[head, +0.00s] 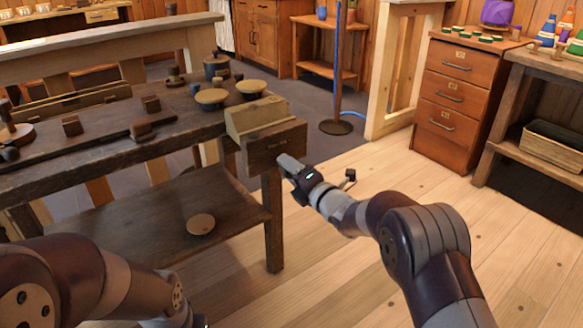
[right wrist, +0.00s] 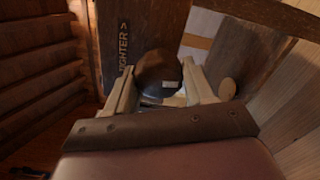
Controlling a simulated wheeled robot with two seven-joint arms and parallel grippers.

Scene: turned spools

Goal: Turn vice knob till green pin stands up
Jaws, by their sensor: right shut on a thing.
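The wooden vice (head: 278,143) sits at the right end of the dark workbench, with pale jaws on top and a dark front board. My right gripper (head: 287,166) is at that front board. In the right wrist view, the dark round knob (right wrist: 158,72) is between the two pale fingers of the right gripper (right wrist: 160,90), which is shut on it. The knob bears a small pale mark. Beside it the board (right wrist: 124,45) shows lettering ending in "GHTER >". I cannot make out a green pin in either view. My left arm shows at the lower left, its gripper out of frame.
The workbench (head: 95,150) holds small dark blocks, round-topped spools (head: 211,96) and a lidded pot (head: 216,66). A round disc (head: 201,224) lies on its lower shelf (head: 165,215). A drawer cabinet (head: 455,100) stands at the right.

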